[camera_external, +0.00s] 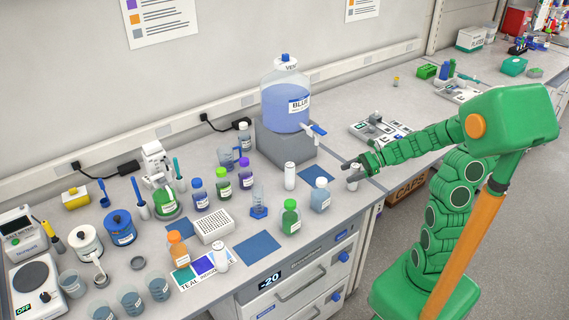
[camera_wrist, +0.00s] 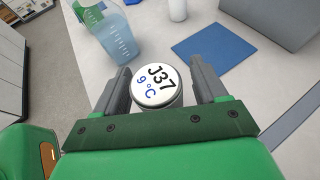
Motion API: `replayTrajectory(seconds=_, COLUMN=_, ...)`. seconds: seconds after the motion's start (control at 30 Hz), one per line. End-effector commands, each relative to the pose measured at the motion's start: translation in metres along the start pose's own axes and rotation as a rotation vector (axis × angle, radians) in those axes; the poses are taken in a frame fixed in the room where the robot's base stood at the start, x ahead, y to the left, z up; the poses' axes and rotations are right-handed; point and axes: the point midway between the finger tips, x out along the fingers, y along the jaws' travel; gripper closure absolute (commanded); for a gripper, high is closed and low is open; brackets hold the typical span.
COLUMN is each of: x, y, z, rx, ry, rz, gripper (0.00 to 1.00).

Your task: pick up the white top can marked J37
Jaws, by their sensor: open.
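The white-topped can marked J37, with "9 °C" in blue under it, shows from above in the wrist view (camera_wrist: 155,86). My gripper (camera_wrist: 161,82) is open, with one grey finger on each side of the can's top. I cannot tell whether either finger touches it. In the external view the can (camera_external: 352,184) stands near the bench's right front edge, just under my gripper (camera_external: 356,164). The can's lower body is mostly hidden in the wrist view.
A clear bottle (camera_wrist: 115,38) stands close beyond the left finger. A blue mat (camera_wrist: 215,52) lies beyond the can. The bench edge is close.

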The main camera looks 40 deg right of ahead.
Motion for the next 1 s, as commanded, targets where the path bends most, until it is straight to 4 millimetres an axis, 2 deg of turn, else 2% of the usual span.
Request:
replayTrajectory(seconds=0.13, x=0.000, y=0.000, z=0.000, rx=0.000, ry=0.000, rz=0.000, gripper=0.28)
replayTrajectory(seconds=0.53, x=-0.001, y=0.000, z=0.000, rx=0.000, ry=0.000, rz=0.000, gripper=0.89)
replayTrajectory(seconds=0.83, x=-0.001, y=0.000, z=0.001, rx=0.000, ry=0.000, rz=0.000, gripper=0.89)
replayTrajectory(seconds=1.0, x=-0.005, y=0.000, z=0.011, rx=-0.001, ry=0.001, rz=0.001, gripper=0.89)
